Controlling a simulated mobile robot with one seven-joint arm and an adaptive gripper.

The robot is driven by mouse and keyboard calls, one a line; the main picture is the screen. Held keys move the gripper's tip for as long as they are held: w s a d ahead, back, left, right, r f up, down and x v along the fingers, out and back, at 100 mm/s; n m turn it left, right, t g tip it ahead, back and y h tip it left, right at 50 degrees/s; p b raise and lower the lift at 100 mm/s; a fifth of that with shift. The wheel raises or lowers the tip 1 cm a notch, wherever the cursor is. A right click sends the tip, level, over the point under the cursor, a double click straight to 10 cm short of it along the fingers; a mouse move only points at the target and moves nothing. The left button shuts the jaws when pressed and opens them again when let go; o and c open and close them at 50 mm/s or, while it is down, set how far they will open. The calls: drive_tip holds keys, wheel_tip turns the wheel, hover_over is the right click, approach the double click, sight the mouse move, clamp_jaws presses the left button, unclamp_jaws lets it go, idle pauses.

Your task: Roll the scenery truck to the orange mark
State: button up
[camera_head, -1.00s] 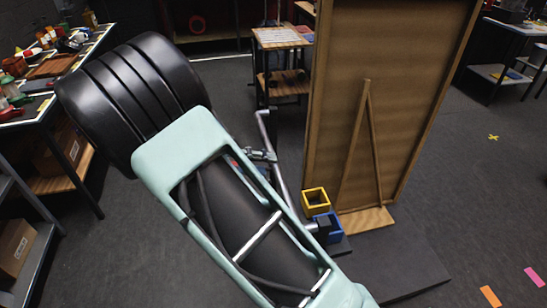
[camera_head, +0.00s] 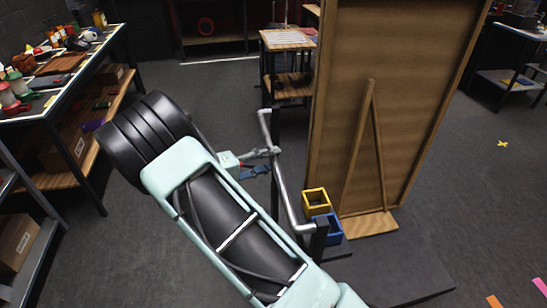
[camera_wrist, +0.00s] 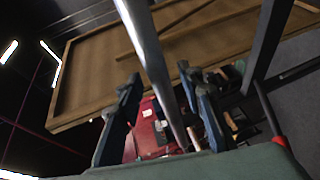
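The scenery truck is a flat dark base (camera_head: 405,275) carrying a tall wooden panel (camera_head: 415,90) with a brace behind it. A bent silver handle bar (camera_head: 282,185) rises at its left side. The orange mark (camera_head: 495,301) is on the floor at the lower right, apart from the base. My gripper (camera_head: 262,171) is just left of the handle, partly hidden by my arm. In the wrist view my gripper (camera_wrist: 163,105) has its two dark blue fingers apart. A silver bar (camera_wrist: 148,50) passes between or just beyond them; contact is unclear.
Yellow (camera_head: 316,201) and blue (camera_head: 328,227) open boxes sit by the handle's foot. A pink mark (camera_head: 541,289) and a yellow cross (camera_head: 503,143) are on the floor at right. A cluttered bench (camera_head: 62,68) stands left, a small wooden table (camera_head: 285,39) behind.

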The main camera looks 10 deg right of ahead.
drive_tip(key=shift+x, duration=0.8)
drive_tip(key=shift+c, duration=0.6)
clamp_jaws()
